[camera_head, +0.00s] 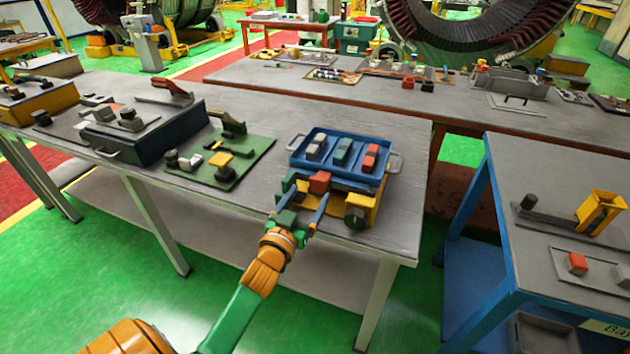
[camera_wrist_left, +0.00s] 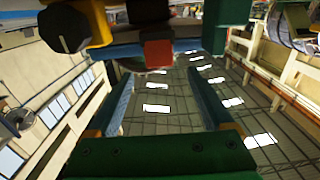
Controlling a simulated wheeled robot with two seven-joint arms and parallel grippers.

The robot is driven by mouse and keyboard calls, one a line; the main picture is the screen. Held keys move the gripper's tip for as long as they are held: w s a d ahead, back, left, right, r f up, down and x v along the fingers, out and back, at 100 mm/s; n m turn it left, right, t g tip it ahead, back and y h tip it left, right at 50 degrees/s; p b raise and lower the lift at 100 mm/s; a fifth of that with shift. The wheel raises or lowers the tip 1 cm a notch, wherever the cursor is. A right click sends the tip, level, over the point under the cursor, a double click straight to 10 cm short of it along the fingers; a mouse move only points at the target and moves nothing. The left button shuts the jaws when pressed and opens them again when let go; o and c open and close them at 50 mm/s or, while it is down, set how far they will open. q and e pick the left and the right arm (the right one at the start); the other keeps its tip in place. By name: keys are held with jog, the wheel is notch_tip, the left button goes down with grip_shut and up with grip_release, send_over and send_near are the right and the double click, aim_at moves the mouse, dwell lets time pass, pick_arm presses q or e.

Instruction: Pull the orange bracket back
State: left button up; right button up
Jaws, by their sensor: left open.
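A yellow-orange bracket (camera_head: 366,200) with a black knob (camera_head: 355,217) sits at the table's front edge, below a blue tray (camera_head: 300,157). A red block (camera_head: 320,181) sits at the bracket's left part. My left gripper (camera_head: 305,197) is open in front of the bracket, its two blue fingers spread toward the red block. In the left wrist view the red block (camera_wrist_left: 158,53) lies beyond and between the fingertips (camera_wrist_left: 160,75), with no visible grip on it. The knob (camera_wrist_left: 64,28) and part of the bracket (camera_wrist_left: 100,22) show at upper left. My right gripper is not in view.
The blue tray holds grey, green and red pieces. A green mat (camera_head: 245,165) with small parts and a dark box (camera_head: 150,145) stand to the left. A blue-framed cart (camera_head: 487,200) with a yellow bracket (camera_head: 600,211) stands right, across a floor gap.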

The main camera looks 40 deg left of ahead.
aim_at(317, 182)
pick_arm(q)
jog(key=x, duration=0.7)
jog(key=shift+d, duration=0.1)
grip_shut()
